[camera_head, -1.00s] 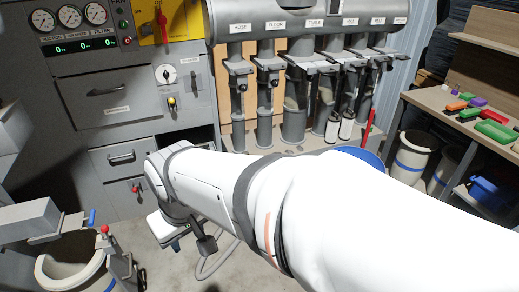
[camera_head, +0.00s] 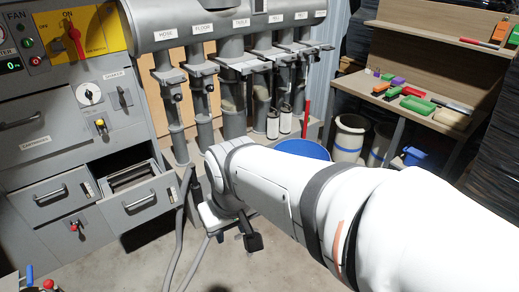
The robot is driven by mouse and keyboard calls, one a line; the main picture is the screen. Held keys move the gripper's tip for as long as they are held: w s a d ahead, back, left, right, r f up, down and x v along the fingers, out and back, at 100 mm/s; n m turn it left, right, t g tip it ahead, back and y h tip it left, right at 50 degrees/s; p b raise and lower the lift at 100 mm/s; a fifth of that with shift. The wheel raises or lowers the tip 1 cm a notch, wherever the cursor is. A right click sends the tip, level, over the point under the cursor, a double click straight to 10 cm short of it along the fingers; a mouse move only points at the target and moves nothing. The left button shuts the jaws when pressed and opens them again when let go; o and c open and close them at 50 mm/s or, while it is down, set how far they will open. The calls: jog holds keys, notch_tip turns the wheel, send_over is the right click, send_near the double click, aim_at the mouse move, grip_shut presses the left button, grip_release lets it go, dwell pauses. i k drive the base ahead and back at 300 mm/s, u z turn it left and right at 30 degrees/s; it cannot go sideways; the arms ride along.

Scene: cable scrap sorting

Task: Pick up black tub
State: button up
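I cannot make out a black tub in this view. My white arm reaches in from the right edge to the middle and hides part of the floor and the area behind it. My gripper (camera_head: 250,240) shows only as a small dark part beyond the wrist, low over the grey floor. Its fingers cannot be told apart, and nothing held can be made out.
A grey cabinet with an open drawer (camera_head: 138,198) stands left. Labelled pipes (camera_head: 235,90) line the back. A blue round bin (camera_head: 303,149) is partly behind my arm. A wooden bench (camera_head: 385,98) at right holds coloured pieces and a green tray (camera_head: 418,105).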

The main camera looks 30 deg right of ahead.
aim_at(122, 180)
jog(key=z, duration=1.2)
jog(key=i, duration=0.5)
jog(key=u, duration=0.25)
jog(key=k, duration=1.1)
jog(key=u, duration=0.95)
jog(key=i, duration=1.85)
jog(key=u, duration=0.2)
